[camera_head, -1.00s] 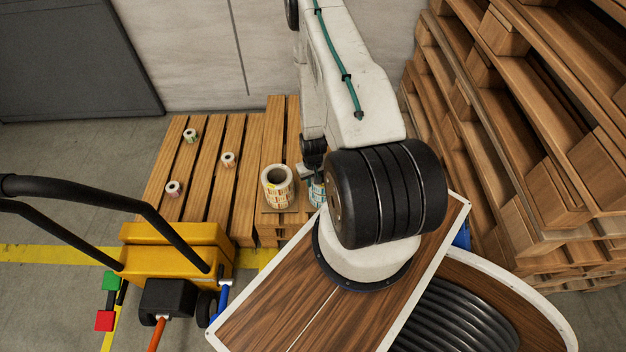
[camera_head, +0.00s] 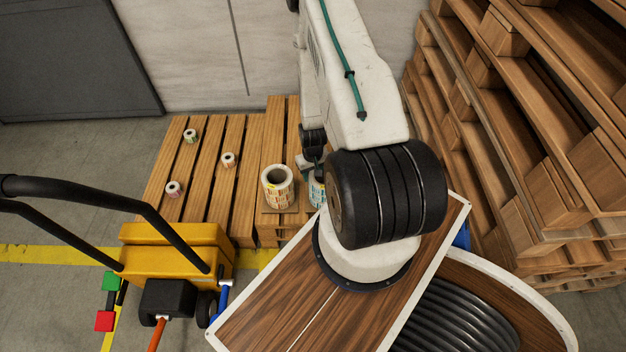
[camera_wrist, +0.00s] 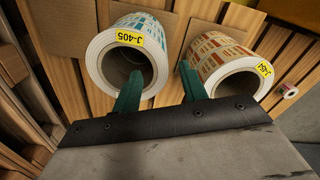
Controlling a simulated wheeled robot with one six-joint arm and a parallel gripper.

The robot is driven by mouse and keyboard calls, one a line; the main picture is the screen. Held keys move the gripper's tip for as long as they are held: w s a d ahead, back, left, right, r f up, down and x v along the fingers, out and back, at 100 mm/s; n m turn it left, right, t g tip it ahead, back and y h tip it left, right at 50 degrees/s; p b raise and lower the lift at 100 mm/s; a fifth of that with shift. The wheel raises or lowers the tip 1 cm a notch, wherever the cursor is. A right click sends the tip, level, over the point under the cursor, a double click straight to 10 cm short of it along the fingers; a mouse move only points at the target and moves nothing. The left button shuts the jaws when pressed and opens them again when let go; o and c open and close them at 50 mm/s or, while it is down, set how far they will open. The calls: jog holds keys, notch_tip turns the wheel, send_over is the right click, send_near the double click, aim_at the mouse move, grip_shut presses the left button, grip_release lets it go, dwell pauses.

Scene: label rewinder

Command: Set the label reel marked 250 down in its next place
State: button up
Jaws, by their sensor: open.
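No marking 250 is readable on any reel. In the wrist view a large white reel with teal print (camera_wrist: 97,64) carries a yellow tag reading J-405. Beside it, a large reel with orange print (camera_wrist: 205,62) carries a yellow tag that looks like J-64. My gripper (camera_wrist: 160,87) is open; its left green finger overlaps the teal reel's core opening and its right finger lies between the two reels. Contact cannot be told. In the head view the orange reel (camera_head: 278,190) stands upright and the teal reel (camera_head: 317,194) is partly hidden by my arm.
The slatted wooden pallet (camera_head: 211,190) holds three small reels (camera_head: 190,135), (camera_head: 228,159), (camera_head: 173,189) with bare slats between them. A tall pallet stack (camera_head: 520,130) rises on the right. A yellow pallet truck (camera_head: 178,245) with black handles stands at the front left.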

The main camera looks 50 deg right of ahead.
jog(key=w+a+r+n, duration=0.15)
jog(key=a+r, duration=0.25)
jog(key=r, duration=1)
jog(key=w+a+r, duration=0.2)
jog(key=a+r, duration=0.2)
jog(key=r, duration=1)
jog(key=w+a+r+n, duration=0.15)
jog(key=a+r, duration=0.25)
jog(key=r, duration=1)
jog(key=s+a+r+t, duration=0.1)
jog(key=s+a+r, duration=0.25)
jog(key=r, duration=0.25)
jog(key=s+a+r, duration=0.3)
jog(key=a+r, duration=0.2)
jog(key=r, duration=0.1)
jog(key=s+a+r+n, duration=0.1)
jog(key=s+a+r, duration=0.1)
jog(key=s, duration=0.4)
jog(key=s+a+r+n, duration=0.1)
jog(key=s+a+r, duration=0.2)
jog(key=s, duration=0.4)
jog(key=shift+a+r, duration=0.15)
jog(key=shift+r, duration=0.5)
